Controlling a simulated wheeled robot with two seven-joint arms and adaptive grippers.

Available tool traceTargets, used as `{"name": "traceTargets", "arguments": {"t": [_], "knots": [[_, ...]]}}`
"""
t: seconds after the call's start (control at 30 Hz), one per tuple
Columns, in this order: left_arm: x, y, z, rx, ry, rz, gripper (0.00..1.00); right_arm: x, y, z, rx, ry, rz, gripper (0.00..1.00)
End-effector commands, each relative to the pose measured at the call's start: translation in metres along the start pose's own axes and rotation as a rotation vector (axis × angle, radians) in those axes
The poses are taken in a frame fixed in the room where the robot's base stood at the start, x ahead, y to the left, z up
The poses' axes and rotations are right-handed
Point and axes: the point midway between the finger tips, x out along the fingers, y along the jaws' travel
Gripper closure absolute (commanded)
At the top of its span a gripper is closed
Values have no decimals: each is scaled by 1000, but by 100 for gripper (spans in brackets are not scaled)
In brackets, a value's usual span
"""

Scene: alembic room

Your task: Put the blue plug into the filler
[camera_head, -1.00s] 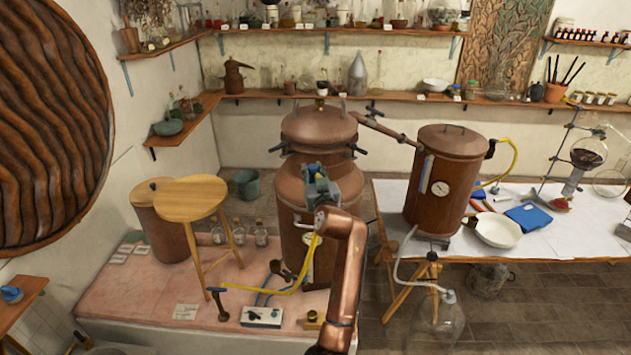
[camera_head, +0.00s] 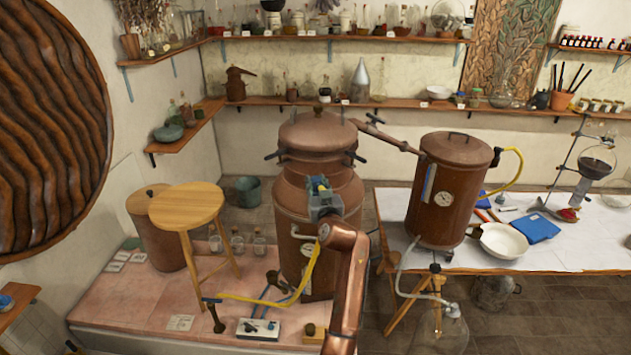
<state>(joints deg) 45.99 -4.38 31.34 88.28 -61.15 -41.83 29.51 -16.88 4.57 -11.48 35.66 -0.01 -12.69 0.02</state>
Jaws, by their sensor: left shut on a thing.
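My left gripper (camera_head: 321,198) is in front of the upper body of the big copper still (camera_head: 318,165). Its copper-coloured arm rises from the bottom. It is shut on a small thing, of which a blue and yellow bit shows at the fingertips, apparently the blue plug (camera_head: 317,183). The gripper hides most of it. I cannot tell whether it touches the still. I cannot make out the filler for certain. My right gripper is not in view.
A copper barrel with a gauge (camera_head: 450,190) stands on the cloth-covered table (camera_head: 580,240) at right. A wooden stool (camera_head: 187,205) stands left of the still on a pink platform (camera_head: 130,305). A yellow hose (camera_head: 255,300) hangs in front. A blue object (camera_head: 6,302) sits at the left edge.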

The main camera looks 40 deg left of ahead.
Motion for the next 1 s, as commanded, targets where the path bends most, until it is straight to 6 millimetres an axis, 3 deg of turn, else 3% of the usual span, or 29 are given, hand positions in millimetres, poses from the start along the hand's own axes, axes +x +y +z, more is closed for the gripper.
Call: {"name": "traceTargets", "arguments": {"t": [0.33, 0.6, 1.0], "knots": [[0, 0, 0, 0, 2, 0, 100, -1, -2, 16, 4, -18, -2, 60], [-1, -1, -1, -1, 2, 0, 100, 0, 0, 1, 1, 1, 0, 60], [-4, -3, -3, -1, 2, 0, 100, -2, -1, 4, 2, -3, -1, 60]]}}
